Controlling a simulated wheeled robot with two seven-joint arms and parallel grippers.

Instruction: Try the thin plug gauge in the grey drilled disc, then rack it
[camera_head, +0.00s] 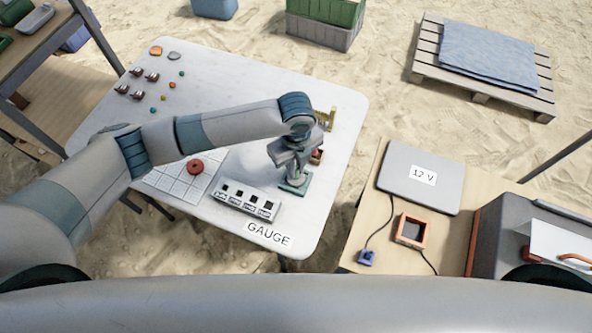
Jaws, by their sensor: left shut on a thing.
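My left gripper (294,178) is shut, pointing down over a small green pad (302,188) at the table's right front. What it holds is mostly hidden by the fingers; it appears to be the thin plug gauge, but I cannot tell whether its tip is in anything. A small grey disc (174,55) lies at the back left of the table; its hole is too small to make out. A pale rack (247,199) with a row of dark square openings and labels stands left of the gripper, behind the GAUGE label (268,234). My right gripper is not in view.
An orange disc (155,50) and several small brown pieces lie at the back left. A yellow stand (331,118) is behind my gripper. A side table with a 12 V box (420,183) is at right.

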